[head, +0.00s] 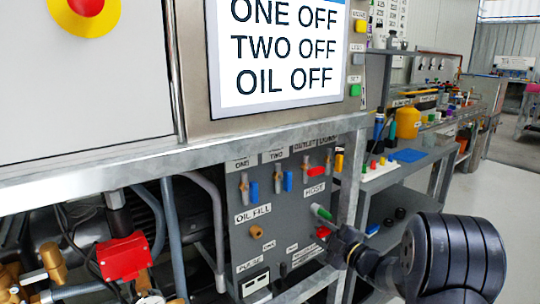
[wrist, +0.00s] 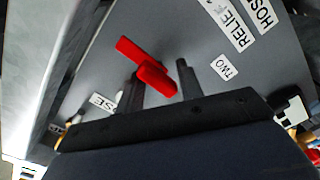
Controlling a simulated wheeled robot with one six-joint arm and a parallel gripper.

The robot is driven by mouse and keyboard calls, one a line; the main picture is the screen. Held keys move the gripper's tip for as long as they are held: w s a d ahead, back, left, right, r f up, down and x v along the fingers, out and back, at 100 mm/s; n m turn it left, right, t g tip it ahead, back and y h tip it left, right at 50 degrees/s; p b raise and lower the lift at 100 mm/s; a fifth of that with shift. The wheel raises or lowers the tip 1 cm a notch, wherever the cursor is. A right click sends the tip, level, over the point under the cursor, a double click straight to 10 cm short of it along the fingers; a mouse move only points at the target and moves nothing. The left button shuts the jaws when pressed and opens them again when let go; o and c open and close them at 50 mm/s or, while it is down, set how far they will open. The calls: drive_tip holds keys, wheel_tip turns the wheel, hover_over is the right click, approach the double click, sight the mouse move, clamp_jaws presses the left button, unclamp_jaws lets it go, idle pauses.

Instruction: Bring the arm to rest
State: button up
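My arm comes in at the lower right of the head view, and my gripper (head: 338,240) is close to the grey valve panel (head: 262,222). In the wrist view the two dark fingers of my gripper (wrist: 158,76) stand apart. A red valve handle (wrist: 150,66) shows at the fingertips, overlapping the left finger in the picture. I cannot tell whether they touch. The same red handle (head: 323,232) shows small beside my gripper in the head view. No held object shows between the fingers.
A screen (head: 285,50) reads ONE OFF, TWO OFF, OIL OFF. Blue, orange, red and green valve handles are on the panel. A steel frame rail (head: 190,152) runs above it. A side bench (head: 395,172) stands behind my arm; open floor (head: 505,190) lies far right.

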drive_tip(key=m+p, duration=0.2)
drive_tip(key=p, duration=0.1)
drive_tip(key=shift+r+m, duration=0.3)
drive_tip(key=s+d+f+m+h, duration=0.2)
drive_tip(key=s+d+h, duration=0.1)
drive_tip(key=s+d, duration=0.5)
drive_tip(key=shift+s, duration=0.9)
drive_tip(key=shift+d, duration=0.1)
drive_tip(key=shift+r, duration=0.15)
